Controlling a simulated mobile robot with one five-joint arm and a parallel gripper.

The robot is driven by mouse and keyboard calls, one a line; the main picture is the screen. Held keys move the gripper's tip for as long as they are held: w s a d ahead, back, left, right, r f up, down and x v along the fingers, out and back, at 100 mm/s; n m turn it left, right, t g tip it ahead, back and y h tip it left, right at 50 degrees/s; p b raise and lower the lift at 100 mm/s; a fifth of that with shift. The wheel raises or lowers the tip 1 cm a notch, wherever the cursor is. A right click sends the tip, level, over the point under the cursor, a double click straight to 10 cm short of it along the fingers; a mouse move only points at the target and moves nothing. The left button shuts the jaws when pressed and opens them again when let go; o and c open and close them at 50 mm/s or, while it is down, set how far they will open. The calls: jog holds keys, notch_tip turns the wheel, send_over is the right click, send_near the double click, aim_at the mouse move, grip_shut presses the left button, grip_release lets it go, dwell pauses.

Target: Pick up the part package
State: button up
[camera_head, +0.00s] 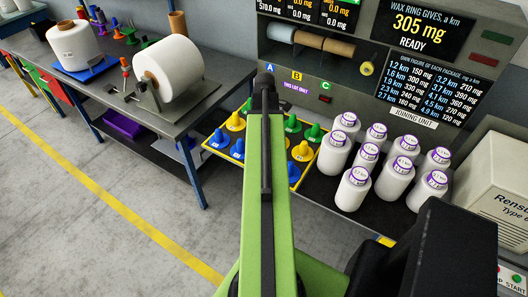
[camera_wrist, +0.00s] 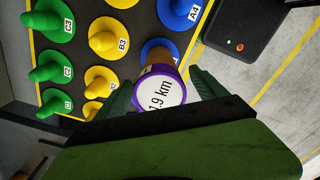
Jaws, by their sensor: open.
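The part package (camera_wrist: 160,92) shows in the wrist view as a white disc end with a purple rim, marked 1.9 km. A brown tube section shows just above it, and a blue peg base (camera_wrist: 155,46) shows behind. My gripper (camera_wrist: 165,92) has its dark green fingers apart, one on each side of the package. I cannot tell whether they touch it. In the head view my green arm hides the gripper and the package.
A yellow-edged peg board with green (camera_wrist: 50,25), yellow (camera_wrist: 110,38) and blue pegs (camera_wrist: 178,12) surrounds the package. In the head view, several white packages with purple tops (camera_head: 354,188) stand to the right. A grey bench (camera_head: 110,80) holds larger bobbins at left. The floor is clear.

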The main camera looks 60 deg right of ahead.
notch_tip(320, 180, down, 4)
jog(key=shift+r+b, duration=0.15)
jog(key=shift+b, duration=1.05)
jog(key=shift+r, duration=0.15)
jog(key=c, duration=1.6)
notch_tip(320, 180, up, 10)
jog(key=p, duration=1)
jog(key=shift+r+p, duration=0.15)
jog(key=shift+p, duration=0.15)
